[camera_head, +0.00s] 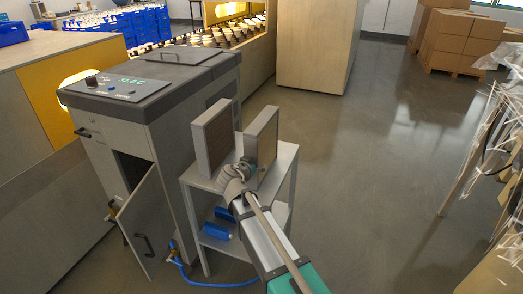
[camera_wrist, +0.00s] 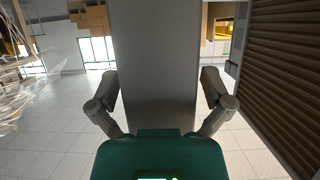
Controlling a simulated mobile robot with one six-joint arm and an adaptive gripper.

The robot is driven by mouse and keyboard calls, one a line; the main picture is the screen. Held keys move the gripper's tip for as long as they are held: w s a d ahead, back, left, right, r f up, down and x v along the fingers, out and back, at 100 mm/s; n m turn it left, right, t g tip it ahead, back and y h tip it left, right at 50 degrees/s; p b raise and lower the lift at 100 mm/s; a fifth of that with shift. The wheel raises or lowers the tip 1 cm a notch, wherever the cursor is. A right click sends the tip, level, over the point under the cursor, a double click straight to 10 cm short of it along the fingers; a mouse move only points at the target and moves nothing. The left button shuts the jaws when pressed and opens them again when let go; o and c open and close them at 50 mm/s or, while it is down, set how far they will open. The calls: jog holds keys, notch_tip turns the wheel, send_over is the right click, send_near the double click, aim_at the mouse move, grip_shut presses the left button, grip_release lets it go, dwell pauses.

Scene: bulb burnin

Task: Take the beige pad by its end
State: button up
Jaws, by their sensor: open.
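Two framed upright pads stand on the small grey cart (camera_head: 284,170). The right pad (camera_head: 264,140) has a beige-grey edge, and my gripper (camera_head: 240,172) is at its near lower end in the head view. In the wrist view the plain grey-beige end of this pad (camera_wrist: 160,40) lies between the fingers of my open gripper (camera_wrist: 160,88). Gaps seem to show beside the fingertips, but contact is hard to tell. The left pad (camera_head: 215,135) has a brown ribbed face, which fills the right edge of the wrist view (camera_wrist: 285,80). The right pad's lower end is partly hidden by my gripper.
A grey cabinet machine (camera_head: 125,125) with an open door (camera_head: 148,222) stands left of the cart. Blue cylinders (camera_head: 217,231) lie on the cart's lower shelf, and a blue hose (camera_head: 215,284) runs on the floor. Open floor (camera_head: 370,190) lies to the right.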

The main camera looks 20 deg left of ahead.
aim_at(252, 149)
jog(key=shift+w, duration=0.15)
dwell(0.4)
jog(key=c, duration=1.3)
jog(key=shift+o, duration=0.2)
jog(key=shift+r, duration=0.2)
jog(key=s+r+p, duration=0.1)
jog(key=r+p, duration=0.2)
jog(key=s+r+p, duration=0.2)
jog(key=r+p, duration=0.1)
jog(key=s+r+p, duration=0.2)
jog(key=r+p, duration=0.1)
jog(key=shift+d, duration=0.2)
jog(key=p+v, duration=0.4)
jog(key=v, duration=0.5)
jog(key=shift+s+d, duration=0.35)
jog(key=shift+d, duration=0.2)
